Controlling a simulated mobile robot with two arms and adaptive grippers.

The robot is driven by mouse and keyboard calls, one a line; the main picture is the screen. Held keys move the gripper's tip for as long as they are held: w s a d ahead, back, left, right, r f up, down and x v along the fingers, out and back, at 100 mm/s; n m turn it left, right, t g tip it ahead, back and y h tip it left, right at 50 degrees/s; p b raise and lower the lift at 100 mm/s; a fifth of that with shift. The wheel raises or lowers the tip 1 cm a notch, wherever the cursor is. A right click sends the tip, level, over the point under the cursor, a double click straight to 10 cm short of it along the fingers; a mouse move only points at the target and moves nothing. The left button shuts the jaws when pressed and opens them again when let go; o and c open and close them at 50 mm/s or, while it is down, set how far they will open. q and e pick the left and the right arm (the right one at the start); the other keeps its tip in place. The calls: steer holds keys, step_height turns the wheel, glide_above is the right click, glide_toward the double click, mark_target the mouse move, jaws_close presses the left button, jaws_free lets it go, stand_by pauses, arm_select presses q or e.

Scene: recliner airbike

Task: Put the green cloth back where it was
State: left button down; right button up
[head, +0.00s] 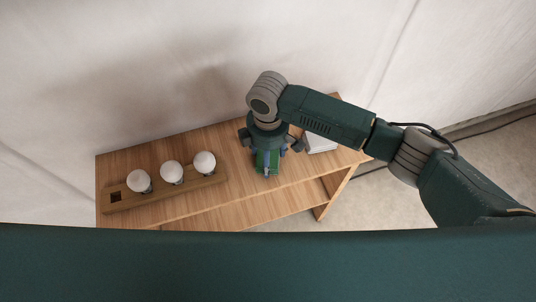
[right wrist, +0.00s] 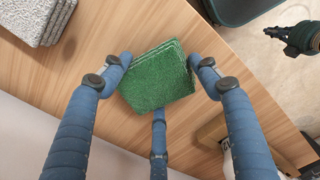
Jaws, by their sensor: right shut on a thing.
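The green cloth (right wrist: 160,78) is folded into a thick square and shows between the blue fingers of my right gripper (right wrist: 160,85) in the right wrist view. My right gripper (head: 267,160) points down over the wooden table (head: 240,195) and is shut on the cloth. In the head view only a little of the green cloth (head: 265,163) shows between the fingers. I cannot tell whether it touches the tabletop. A dark part, apparently of my left gripper (right wrist: 302,38), shows at the right wrist view's upper right edge. Its jaws are unclear.
A light grey folded stack (head: 320,142) lies right of the gripper; it also shows in the right wrist view (right wrist: 35,15). A wooden holder (head: 118,207) with three white bulbs (head: 172,172) and an empty square hole stands left. Bare tabletop lies between holder and gripper.

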steer(key=o, duration=1.3)
step_height(320, 180, up, 12)
